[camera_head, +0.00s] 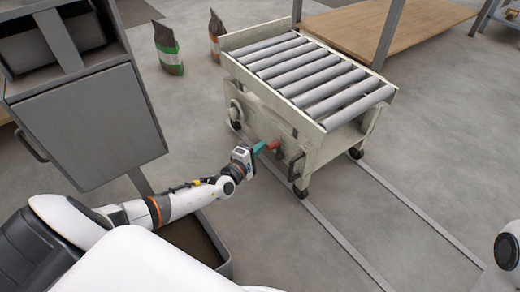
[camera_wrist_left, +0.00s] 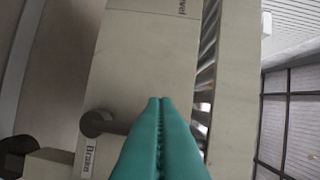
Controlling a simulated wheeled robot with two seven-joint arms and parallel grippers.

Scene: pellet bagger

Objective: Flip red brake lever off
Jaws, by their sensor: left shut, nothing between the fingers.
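No red shows in that view. My right gripper is out of view.
The cart stands on casters (camera_head: 301,190) near floor rails (camera_head: 410,203). A grey machine housing (camera_head: 90,125) stands at the left. Two bags (camera_head: 168,50) (camera_head: 216,35) stand behind, and a wooden-topped table (camera_head: 420,35) is at the back right. Floor right of the cart is mostly clear.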

